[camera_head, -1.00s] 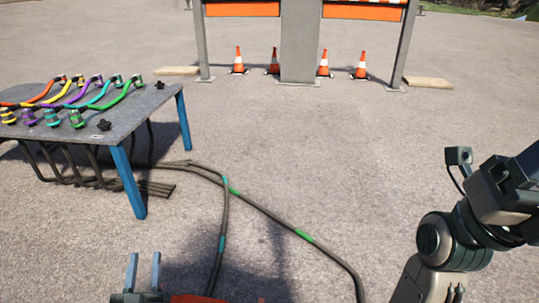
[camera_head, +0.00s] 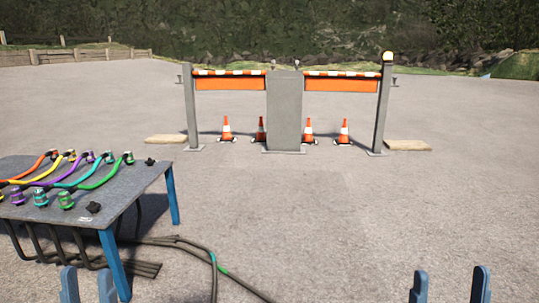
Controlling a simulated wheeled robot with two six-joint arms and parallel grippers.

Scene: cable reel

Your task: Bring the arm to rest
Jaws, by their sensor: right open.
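My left gripper (camera_head: 88,287) shows at the bottom left as two blue-grey fingertips, apart with nothing seen between them. It is in front of the table's near blue leg in the picture. My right gripper (camera_head: 450,287) shows at the bottom right, its two fingertips wide apart and empty, over bare ground. Both sets of fingers point up in the picture, and the arms behind them are out of frame.
A grey table (camera_head: 130,185) with blue legs stands at the left, carrying coloured cables (camera_head: 75,181) and connectors. Black cables (camera_head: 180,241) run over the ground beside it. A barrier (camera_head: 284,110) with orange cones (camera_head: 226,128) stands ahead. The middle and right ground is clear.

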